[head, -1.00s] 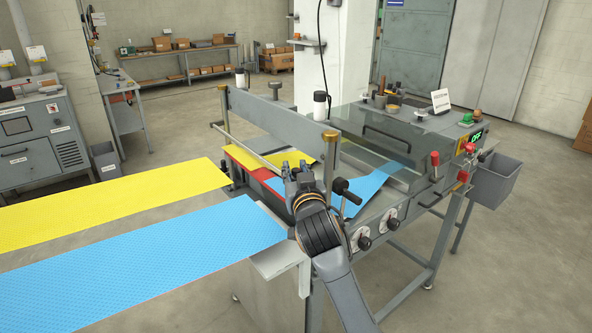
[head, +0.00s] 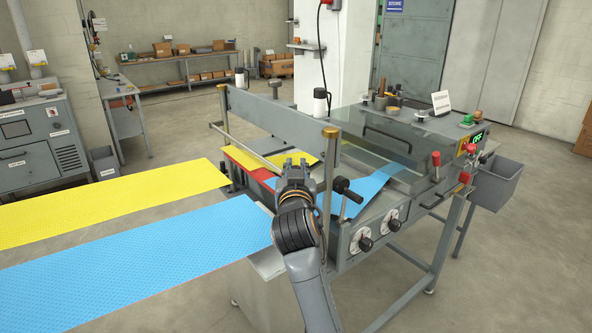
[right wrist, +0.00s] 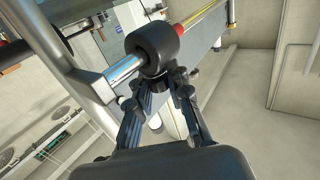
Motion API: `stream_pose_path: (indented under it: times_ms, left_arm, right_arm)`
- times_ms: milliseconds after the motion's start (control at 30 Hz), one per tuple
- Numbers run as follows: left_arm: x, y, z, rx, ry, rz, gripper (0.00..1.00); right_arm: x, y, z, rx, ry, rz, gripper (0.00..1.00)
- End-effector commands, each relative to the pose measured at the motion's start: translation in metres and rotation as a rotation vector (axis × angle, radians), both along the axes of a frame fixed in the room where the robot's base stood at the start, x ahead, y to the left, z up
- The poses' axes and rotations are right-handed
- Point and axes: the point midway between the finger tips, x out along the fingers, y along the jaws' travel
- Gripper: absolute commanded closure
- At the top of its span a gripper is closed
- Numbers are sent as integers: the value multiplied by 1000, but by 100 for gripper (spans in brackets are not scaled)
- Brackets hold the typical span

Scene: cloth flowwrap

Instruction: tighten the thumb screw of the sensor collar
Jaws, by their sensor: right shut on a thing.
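In the right wrist view, the sensor collar (right wrist: 152,45) is a thick black cylinder around a shiny rod (right wrist: 124,70). My right gripper (right wrist: 168,82) is just below the collar, its two fingers shut on the thumb screw, which is mostly hidden between the fingertips. In the head view my right gripper (head: 295,168) is at the near upright of the machine, at the end of the thin rod (head: 250,143). The collar and screw cannot be made out there. My left gripper is not in view.
The blue web (head: 150,255) and yellow web (head: 120,200) run in from the left to the machine. A grey crossbeam (head: 270,115) spans its uprights. A black crank handle (head: 345,188) sticks out right of my gripper.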

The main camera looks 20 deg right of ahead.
Motion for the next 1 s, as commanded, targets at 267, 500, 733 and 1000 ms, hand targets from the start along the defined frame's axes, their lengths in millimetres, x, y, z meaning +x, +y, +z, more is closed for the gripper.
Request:
stream_pose_path:
  times_ms: [267,500,733,1000]
  left_arm:
    - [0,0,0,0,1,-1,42]
    - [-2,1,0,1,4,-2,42]
    - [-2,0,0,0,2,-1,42]
    - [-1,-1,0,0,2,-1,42]
  right_arm:
    - [0,0,0,0,0,0,57]
    - [0,0,3,0,-2,1,57]
    - [0,0,39,2,-6,0,57]
    - [0,0,86,1,-4,1,57]
